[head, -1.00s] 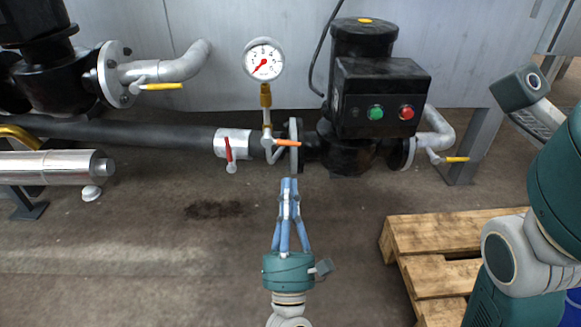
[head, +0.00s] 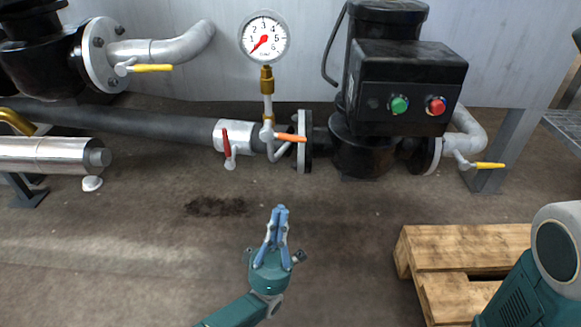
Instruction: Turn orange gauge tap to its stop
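The orange gauge tap (head: 291,138) is a short orange lever, lying roughly horizontal and pointing right. It sits on the thin grey pipe below the pressure gauge (head: 264,38), whose red needle points to the lower left. My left gripper (head: 279,208) is in front of and below the tap, clear of it, with its blue fingers pointing up toward the pipework. Its fingertips look close together with nothing between them. My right gripper is not in view; only part of my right arm shows at the right edge.
Yellow levers (head: 151,68) are at left and right (head: 489,165). A black pump box (head: 405,88) with green and red buttons stands right of the gauge. A wooden pallet (head: 426,247) lies front right. Floor between is open.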

